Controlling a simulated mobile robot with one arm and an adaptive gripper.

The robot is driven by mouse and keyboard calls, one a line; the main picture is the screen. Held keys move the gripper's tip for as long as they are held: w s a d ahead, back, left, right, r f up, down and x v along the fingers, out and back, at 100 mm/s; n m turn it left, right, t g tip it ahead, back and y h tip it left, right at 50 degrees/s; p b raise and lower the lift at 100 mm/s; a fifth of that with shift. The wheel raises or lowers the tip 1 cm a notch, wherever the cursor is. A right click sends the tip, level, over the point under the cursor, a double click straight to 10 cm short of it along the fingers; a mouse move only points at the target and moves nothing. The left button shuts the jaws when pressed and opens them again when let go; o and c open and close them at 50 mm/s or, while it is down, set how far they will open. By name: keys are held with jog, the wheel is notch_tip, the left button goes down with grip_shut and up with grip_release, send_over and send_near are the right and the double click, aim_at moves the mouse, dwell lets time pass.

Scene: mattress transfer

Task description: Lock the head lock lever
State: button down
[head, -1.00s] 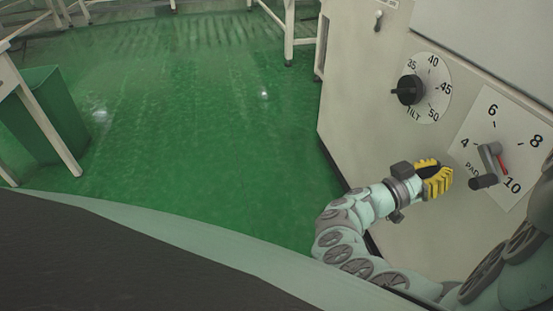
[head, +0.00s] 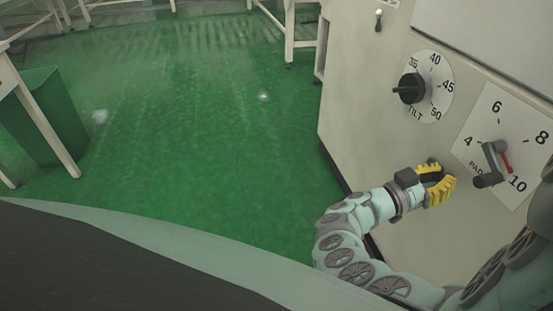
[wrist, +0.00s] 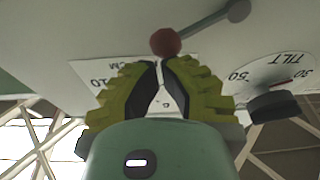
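My gripper (head: 449,174) has ribbed yellow fingers with dark inner pads. In the head view it is beside the machine's front panel, left of and below the PAD dial. In the wrist view my gripper (wrist: 160,64) shows its fingertips drawn together, with at most a thin gap and nothing seen between them. A lever with a red ball knob (wrist: 165,42) and a grey shaft (wrist: 207,23) appears just beyond the tips. The knob looks apart from them, but the depth is unclear. I cannot make out this lever in the head view, nor tell whether it is locked.
The white machine panel (head: 385,140) carries a TILT dial with a black knob (head: 410,88), a PAD scale plate (head: 520,130) with a grey crank (head: 490,165), and a small switch (head: 379,20). A green bin (head: 45,115) stands left. The green floor (head: 200,130) between is open.

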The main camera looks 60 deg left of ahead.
jog(key=shift+f, duration=0.2)
jog(key=f+m+b, duration=0.1)
jog(key=m, duration=0.1)
jog(key=f+m+h+b, duration=0.1)
jog(key=m+b, duration=0.1)
jog(key=shift+s+d+f+g, duration=0.1)
jog(key=shift+d+f+g, duration=0.05)
jog(key=shift+d+g, duration=0.25)
jog(key=f+m+b, duration=0.1)
jog(key=f+m+h+b, duration=0.1)
jog(key=m, duration=0.1)
jog(key=f+m+b, duration=0.1)
jog(key=m+g+h+b, duration=0.1)
jog(key=m+b, duration=0.1)
jog(key=shift+a+f+m, duration=0.15)
jog(key=shift+f+m, duration=0.15)
jog(key=shift+f, duration=0.05)
jog(key=shift+a+f+m+g+b, duration=0.2)
jog(key=shift+f+m+b, duration=0.15)
jog(key=shift+m+b, duration=0.3)
jog(key=shift+a+f+m+g+b, duration=0.1)
jog(key=shift+f+m+g+b, duration=0.2)
jog(key=shift+m, duration=0.45)
jog(key=shift+a+f+b, duration=0.1)
jog(key=shift+f+b, duration=0.05)
jog(key=shift+b, duration=0.15)
jog(key=shift+w+a+f, duration=0.15)
jog(key=shift+w+f, duration=0.1)
jog(key=shift+r, duration=0.1)
